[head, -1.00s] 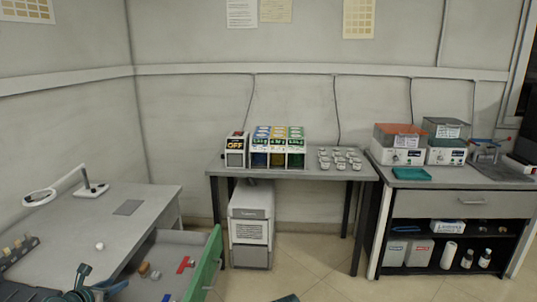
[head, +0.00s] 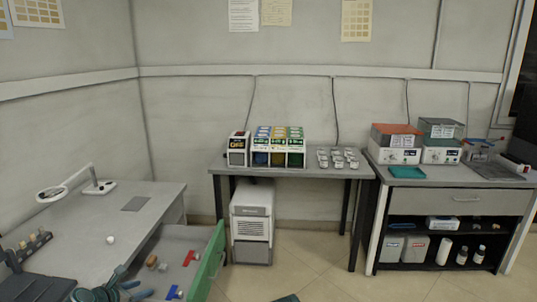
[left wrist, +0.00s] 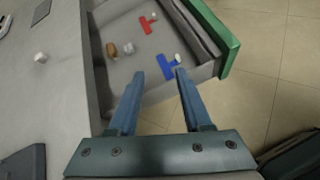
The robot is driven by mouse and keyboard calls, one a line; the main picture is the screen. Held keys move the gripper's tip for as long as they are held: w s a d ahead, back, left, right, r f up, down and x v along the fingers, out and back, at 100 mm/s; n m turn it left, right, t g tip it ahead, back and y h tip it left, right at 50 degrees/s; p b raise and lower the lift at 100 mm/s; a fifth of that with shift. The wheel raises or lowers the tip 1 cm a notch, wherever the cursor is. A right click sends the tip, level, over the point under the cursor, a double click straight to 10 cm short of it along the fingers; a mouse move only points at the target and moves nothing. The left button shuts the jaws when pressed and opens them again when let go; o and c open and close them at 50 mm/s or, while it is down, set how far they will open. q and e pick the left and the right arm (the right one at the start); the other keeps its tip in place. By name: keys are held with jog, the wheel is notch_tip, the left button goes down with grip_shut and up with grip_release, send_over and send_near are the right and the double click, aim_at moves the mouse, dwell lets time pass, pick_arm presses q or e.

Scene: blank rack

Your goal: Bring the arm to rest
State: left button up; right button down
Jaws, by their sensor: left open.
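My left gripper (head: 128,287) is at the lower left of the head view, over the near part of the open drawer (head: 215,262). In the left wrist view its two blue fingers (left wrist: 158,75) are spread apart with nothing between them. The fingertips point toward a blue T-shaped piece (left wrist: 168,66) in the drawer, and the wrist view does not make the height above it clear.
The drawer also holds a red T-shaped piece (left wrist: 145,24) and small brown and white items. The grey desk (head: 75,235) carries a ring lamp (head: 53,193) and a small white item (head: 110,239).

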pick_arm(q)
jog(key=s+d+m+g+h+p, duration=0.1)
jog(key=s+d+m+g+p, duration=0.15)
jog(key=d+m, duration=0.65)
jog(key=s+d+m+g+p, duration=0.2)
jog(key=d+m+g+p, duration=0.2)
jog(key=d+m, duration=0.5)
jog(key=s+d+r+m+g+y+p, duration=0.2)
jog(key=s+d+m+p, duration=0.1)
jog(key=s+d+m, duration=0.3)
jog(key=s+d+r+m+g+y+p, duration=0.2)
jog(key=s+d+m+p, duration=0.2)
jog(key=s+d+m, duration=0.2)
jog(key=d+m, duration=0.2)
jog(key=m, duration=0.2)
jog(key=shift+s+r+g+y, duration=0.25)
jog(key=shift+r+g+y, duration=0.1)
jog(key=shift+r+y, duration=0.05)
